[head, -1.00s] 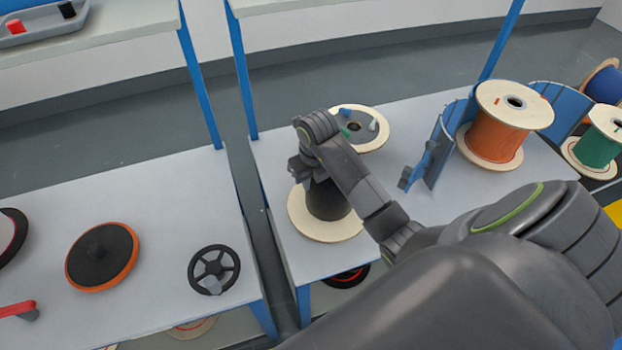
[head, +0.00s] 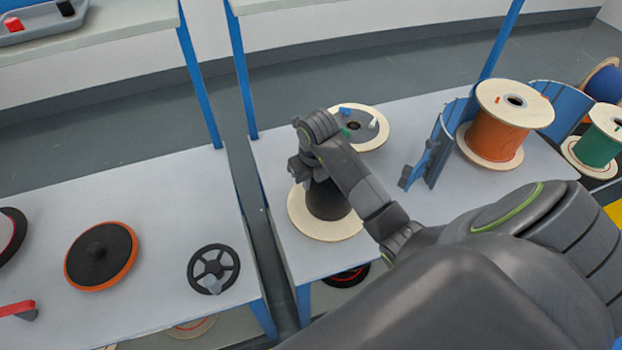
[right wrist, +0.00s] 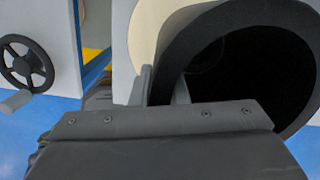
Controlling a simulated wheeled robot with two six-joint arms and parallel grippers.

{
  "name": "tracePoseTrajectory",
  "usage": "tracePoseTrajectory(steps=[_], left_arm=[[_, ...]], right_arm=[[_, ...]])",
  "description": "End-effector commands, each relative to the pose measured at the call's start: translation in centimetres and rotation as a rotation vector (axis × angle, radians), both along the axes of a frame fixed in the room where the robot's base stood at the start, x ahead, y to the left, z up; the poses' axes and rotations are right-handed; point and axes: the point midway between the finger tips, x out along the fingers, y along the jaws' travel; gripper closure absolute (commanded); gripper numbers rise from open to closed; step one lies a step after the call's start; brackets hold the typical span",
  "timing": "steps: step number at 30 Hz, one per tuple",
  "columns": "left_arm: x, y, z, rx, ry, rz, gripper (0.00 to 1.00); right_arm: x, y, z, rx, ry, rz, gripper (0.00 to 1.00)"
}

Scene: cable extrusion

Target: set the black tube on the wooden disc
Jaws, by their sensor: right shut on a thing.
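The black tube (head: 326,202) stands upright over the pale wooden disc (head: 312,228) on the right-hand table in the head view. I cannot tell whether its bottom edge touches the disc. My right gripper (head: 312,178) is at the tube's top and is shut on its wall. In the right wrist view the tube's wide open mouth (right wrist: 240,75) fills the right side, with one finger outside the wall and one inside. Part of the wooden disc (right wrist: 160,25) shows behind it. My left gripper is not in view.
Behind stands another disc with small parts (head: 369,140). A blue curved holder (head: 440,150) and an orange cable spool (head: 500,120) are to the right. A black handwheel (head: 214,269) and an orange-rimmed disc (head: 120,275) lie on the left table. A gap separates the tables.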

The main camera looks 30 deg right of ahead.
Motion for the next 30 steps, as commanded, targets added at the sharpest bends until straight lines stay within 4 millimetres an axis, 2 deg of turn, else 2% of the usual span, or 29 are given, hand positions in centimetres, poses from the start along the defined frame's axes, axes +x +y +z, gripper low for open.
tracePoseTrajectory(steps=[11,12,14,23,30], left_arm=[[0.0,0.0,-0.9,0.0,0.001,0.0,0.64],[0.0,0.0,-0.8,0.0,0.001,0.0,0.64],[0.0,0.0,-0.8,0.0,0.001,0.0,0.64],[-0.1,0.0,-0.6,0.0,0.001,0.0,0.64],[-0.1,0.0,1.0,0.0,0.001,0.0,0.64]], right_arm=[[0.0,0.0,-0.9,0.0,-0.001,0.0,1.0],[0.0,0.0,-0.7,0.0,-0.001,0.0,0.82],[0.0,0.0,-0.7,0.0,-0.001,0.0,0.77],[0.0,0.0,-0.6,0.0,0.0,0.0,0.77],[-0.2,0.0,1.1,0.0,0.0,0.0,0.77]])
